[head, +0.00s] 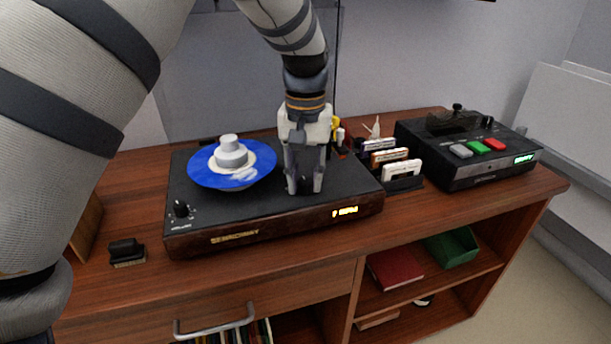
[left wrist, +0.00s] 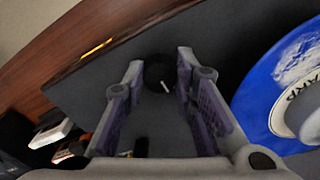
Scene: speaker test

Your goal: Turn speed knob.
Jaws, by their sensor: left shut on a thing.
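A black turntable (head: 270,213) with a wooden front stands on the cabinet top. My left gripper (head: 304,187) points down at its right front part, above a lit display. In the left wrist view, the speed knob (left wrist: 159,70), round and dark with a white pointer line, sits between the fingertips of my left gripper (left wrist: 158,65), which is shut on it. In the head view the fingers hide this knob. Another small black knob (head: 181,209) with marks around it is at the turntable's front left corner. My right gripper is not in view.
A blue record (head: 205,173) with a white weight (head: 231,152) lies on the platter, left of the gripper. Cassettes (head: 401,170) stand in a rack to the right, beside a black tape deck (head: 470,172). A small brush (head: 126,252) lies front left.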

